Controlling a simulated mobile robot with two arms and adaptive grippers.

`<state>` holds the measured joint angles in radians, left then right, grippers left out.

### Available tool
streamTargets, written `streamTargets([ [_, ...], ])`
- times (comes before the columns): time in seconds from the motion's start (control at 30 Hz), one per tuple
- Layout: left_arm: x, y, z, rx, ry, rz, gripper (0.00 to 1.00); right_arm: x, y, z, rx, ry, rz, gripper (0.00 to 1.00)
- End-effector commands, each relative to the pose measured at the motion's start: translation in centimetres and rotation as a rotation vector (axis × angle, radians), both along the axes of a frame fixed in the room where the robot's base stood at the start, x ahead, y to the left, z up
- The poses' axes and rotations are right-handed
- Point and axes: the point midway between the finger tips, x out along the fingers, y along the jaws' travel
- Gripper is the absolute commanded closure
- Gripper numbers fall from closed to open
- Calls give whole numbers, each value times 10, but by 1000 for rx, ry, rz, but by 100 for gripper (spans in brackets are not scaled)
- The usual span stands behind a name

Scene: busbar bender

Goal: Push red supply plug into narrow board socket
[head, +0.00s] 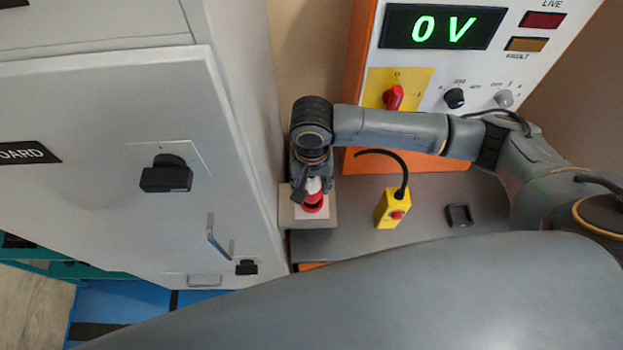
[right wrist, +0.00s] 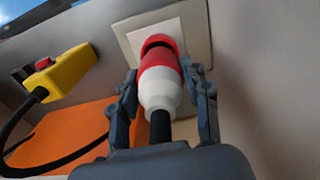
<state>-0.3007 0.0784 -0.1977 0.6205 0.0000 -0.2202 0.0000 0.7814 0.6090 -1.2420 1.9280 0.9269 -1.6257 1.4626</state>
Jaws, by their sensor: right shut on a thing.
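My right gripper (head: 312,182) is shut on the red supply plug, which has a red front and white rear body (right wrist: 160,88). A finger of the right gripper (right wrist: 165,100) stands on each side, and a black cable runs back from the plug. The plug's front is at the red-ringed socket (right wrist: 158,42) on a white plate. A dark gap shows at the socket's upper side; I cannot tell how deep the plug sits. In the head view the socket's plate (head: 297,213) is beside the cabinet, partly hidden by the gripper. My left gripper is not in view.
The grey board cabinet (head: 100,110) with black switch (head: 166,174) stands left. A supply panel (head: 470,75) reading 0 V, with a red knob (head: 393,97), stands at the back. A yellow box (head: 393,208) with a black cable sits on the grey top (head: 345,240).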

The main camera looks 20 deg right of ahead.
Motion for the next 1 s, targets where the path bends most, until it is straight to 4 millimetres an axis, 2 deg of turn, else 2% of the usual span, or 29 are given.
streamTargets([
  [0.67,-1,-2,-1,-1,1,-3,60,0,0,-4,0,-1,0,91],
  [1.0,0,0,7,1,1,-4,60,0,0,-2,0,-1,-1,91],
])
